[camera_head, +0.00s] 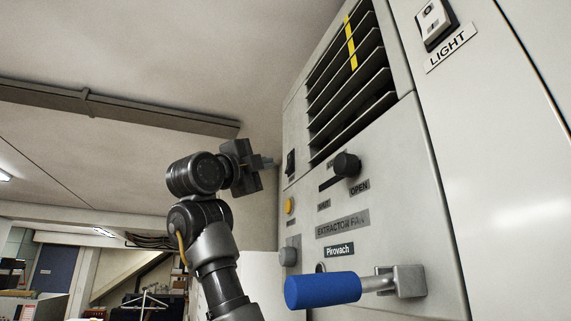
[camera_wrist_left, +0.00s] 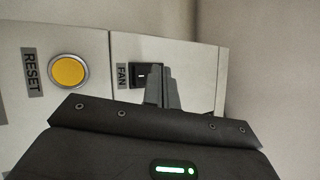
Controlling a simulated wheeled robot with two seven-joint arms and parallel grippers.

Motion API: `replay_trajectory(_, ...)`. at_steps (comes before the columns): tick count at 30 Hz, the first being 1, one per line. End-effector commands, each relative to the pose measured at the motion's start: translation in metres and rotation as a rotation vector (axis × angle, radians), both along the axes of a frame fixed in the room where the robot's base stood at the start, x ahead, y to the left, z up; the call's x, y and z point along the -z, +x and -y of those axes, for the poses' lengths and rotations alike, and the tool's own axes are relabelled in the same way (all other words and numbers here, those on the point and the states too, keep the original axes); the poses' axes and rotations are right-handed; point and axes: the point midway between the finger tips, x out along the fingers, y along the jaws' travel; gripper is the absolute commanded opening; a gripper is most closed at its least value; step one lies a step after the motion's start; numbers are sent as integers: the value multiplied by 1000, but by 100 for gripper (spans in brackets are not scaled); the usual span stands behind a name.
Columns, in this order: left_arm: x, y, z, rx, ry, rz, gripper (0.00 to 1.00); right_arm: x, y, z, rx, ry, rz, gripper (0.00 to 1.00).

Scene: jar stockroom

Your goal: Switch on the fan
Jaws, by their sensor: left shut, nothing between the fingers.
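The fan switch is a black rocker (camera_head: 291,163) on the left side of the grey extractor panel (camera_head: 395,160). My left gripper (camera_head: 271,162) is shut and empty, just left of the switch in the head view, with a small gap showing. In the left wrist view its fingers (camera_wrist_left: 164,75) cover the right part of the switch, so whether they touch it cannot be told. My right gripper is not in view.
A yellow RESET button (camera_wrist_left: 69,71) is near the switch; it also shows in the head view (camera_head: 290,206). A black knob (camera_head: 346,165), a blue-handled lever (camera_head: 322,290) and a grey knob (camera_head: 289,256) stick out. A light switch (camera_head: 433,20) is at upper right.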

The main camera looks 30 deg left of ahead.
Motion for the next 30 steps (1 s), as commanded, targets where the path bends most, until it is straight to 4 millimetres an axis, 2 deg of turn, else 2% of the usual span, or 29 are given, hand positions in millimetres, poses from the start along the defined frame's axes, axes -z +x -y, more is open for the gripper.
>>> replay_trajectory(3, 2, 8, 5, -1, 0, -2, 0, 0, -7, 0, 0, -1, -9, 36)
replay_trajectory(9, 3, 12, 8, -1, 0, -1, 0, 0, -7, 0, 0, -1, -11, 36)
replay_trajectory(30, 3, 12, 8, -1, 0, -1, 0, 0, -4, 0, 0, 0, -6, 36)
